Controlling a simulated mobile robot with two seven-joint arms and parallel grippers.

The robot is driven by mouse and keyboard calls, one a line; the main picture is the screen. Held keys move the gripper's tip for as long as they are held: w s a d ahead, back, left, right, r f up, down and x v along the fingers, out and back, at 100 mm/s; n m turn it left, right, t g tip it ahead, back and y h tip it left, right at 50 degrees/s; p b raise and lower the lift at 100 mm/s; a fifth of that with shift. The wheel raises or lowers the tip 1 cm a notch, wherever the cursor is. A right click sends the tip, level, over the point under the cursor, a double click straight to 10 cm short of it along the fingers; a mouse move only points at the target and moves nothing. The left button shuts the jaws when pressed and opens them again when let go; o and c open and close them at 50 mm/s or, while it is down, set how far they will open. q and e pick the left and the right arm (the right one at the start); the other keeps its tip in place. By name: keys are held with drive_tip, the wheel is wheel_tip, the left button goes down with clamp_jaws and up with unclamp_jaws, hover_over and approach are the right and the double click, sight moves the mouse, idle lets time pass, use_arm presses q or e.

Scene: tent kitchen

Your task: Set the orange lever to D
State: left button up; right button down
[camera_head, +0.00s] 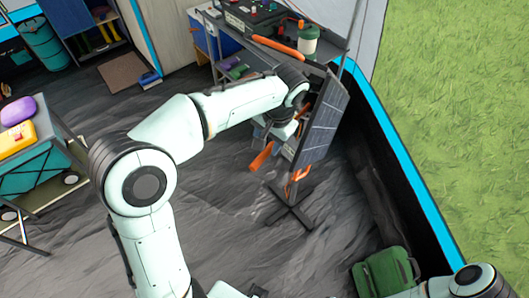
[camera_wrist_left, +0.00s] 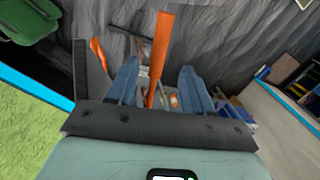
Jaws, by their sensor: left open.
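The long orange lever (camera_head: 262,156) sticks out to the left from the dark solar panel's (camera_head: 322,122) stand, just below my left gripper (camera_head: 284,132). In the left wrist view the orange lever (camera_wrist_left: 160,50) runs between the two blue-grey fingers of my open left gripper (camera_wrist_left: 158,66). The fingers stand apart on both sides of it, with gaps; contact is not seen. A smaller orange part (camera_head: 298,174) is below the panel, and a D mark cannot be read. My right gripper is not in the head view.
A table (camera_head: 228,56) behind the panel bears a dark box, a green-and-white canister (camera_head: 308,42) and an orange bar (camera_head: 278,47). The panel's cross-shaped foot (camera_head: 288,208) stands on the floor. A green bag (camera_head: 385,272) lies at lower right. The middle floor is clear.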

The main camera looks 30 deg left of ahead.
sight(263, 155)
use_arm(q)
drive_tip(key=f, duration=0.3)
drive_tip(key=a+f, duration=0.1)
drive_tip(key=f, duration=0.3)
drive_tip(key=shift+w+a+f+b, duration=0.15)
drive_tip(key=shift+a+b, duration=0.05)
drive_tip(key=shift+b, duration=0.15)
